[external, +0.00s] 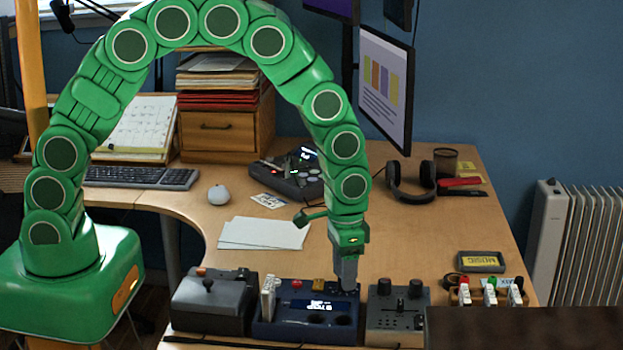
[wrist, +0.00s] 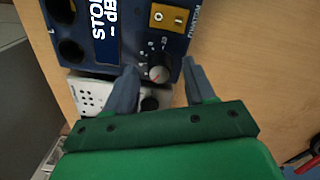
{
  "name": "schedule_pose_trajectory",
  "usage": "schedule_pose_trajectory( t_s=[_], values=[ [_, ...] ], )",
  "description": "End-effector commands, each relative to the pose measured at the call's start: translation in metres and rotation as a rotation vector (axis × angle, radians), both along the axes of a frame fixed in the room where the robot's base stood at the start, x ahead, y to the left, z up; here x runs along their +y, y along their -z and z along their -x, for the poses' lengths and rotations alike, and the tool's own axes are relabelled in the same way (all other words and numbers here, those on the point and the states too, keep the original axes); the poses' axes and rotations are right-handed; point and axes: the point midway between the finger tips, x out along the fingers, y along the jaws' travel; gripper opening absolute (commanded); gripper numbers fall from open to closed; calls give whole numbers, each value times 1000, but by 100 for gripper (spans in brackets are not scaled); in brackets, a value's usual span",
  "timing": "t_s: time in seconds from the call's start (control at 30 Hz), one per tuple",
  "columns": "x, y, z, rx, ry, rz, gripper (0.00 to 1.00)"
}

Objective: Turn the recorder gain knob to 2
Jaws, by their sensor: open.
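The recorder (external: 265,325) is a dark blue box at the front of the desk. Its lit display (wrist: 105,22) shows "STOP" and "dB" in the wrist view. The gain knob (wrist: 160,68) is a small dark round knob with a light face and a reddish mark, with small scale marks beside it. I cannot read which number it points to. My gripper (wrist: 161,72) is open and points down, with one finger on each side of the knob; contact is not clear. In the external view my gripper (external: 346,284) hides the knob at the recorder's right end.
A yellow switch (wrist: 168,18) sits near the knob. A grey box with knobs (external: 398,318) stands close on the recorder's right, and a dark grey device (external: 210,305) on its left. White papers (external: 262,234) lie behind. A dark panel (external: 525,328) blocks the front right.

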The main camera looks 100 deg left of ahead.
Motion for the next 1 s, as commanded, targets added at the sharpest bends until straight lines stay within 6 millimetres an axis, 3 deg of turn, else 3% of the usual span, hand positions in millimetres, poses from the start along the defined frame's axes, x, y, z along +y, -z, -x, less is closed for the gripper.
schedule_pose_trajectory(
  t_s=[0.6,1.0],
  values=[
    [2,-71,0,-1,-1,0,54],
    [2,-74,1,0,-1,0,54]
  ],
)
